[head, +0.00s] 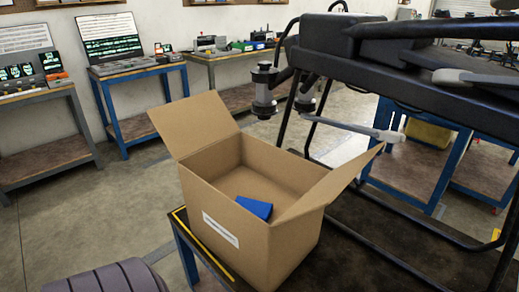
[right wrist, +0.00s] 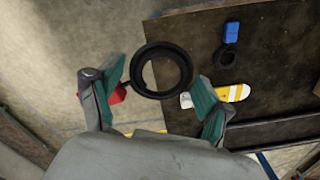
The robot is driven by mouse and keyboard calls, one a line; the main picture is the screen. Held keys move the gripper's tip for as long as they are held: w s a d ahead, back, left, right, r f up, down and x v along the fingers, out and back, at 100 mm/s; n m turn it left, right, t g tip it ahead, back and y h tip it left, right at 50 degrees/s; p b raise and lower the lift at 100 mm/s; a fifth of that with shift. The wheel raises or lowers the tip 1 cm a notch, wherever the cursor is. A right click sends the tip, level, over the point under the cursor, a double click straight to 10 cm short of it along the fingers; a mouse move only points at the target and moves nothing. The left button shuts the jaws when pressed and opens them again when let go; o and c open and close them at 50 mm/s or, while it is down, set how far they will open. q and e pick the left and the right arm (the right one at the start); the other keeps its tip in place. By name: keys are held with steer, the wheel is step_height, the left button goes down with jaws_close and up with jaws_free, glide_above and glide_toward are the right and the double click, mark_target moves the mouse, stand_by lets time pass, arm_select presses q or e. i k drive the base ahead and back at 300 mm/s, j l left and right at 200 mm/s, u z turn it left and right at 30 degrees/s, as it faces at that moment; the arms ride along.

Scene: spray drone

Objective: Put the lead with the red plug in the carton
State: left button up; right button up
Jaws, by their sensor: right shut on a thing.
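In the right wrist view, my right gripper (right wrist: 160,98) is shut on the lead with the red plug (right wrist: 162,46). The lead is a black coiled ring between and just beyond the fingertips. Its red plug (right wrist: 116,96) shows beside the left finger, partly covered by it. Floor and a table edge show beyond it. In the head view, the open carton (head: 221,231) stands upright on a dark table, with its flaps spread. A blue block-like thing (head: 255,207) lies inside. Neither gripper shows in the head view.
A dark frame machine (head: 420,75) stands beside the carton at the right. In the right wrist view, a dark table top (right wrist: 285,60) bears a blue thing (right wrist: 232,32), a small black ring (right wrist: 228,59) and a yellow-and-white item (right wrist: 236,92). Benches (head: 126,107) line the wall.

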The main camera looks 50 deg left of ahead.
mark_target(240, 187)
steer(key=j+u, duration=0.1)
steer(key=u, duration=0.25)
steer(key=k+j+u, duration=0.1)
steer(key=u, duration=0.25)
steer(key=j+u, duration=0.1)
steer(key=u, duration=0.25)
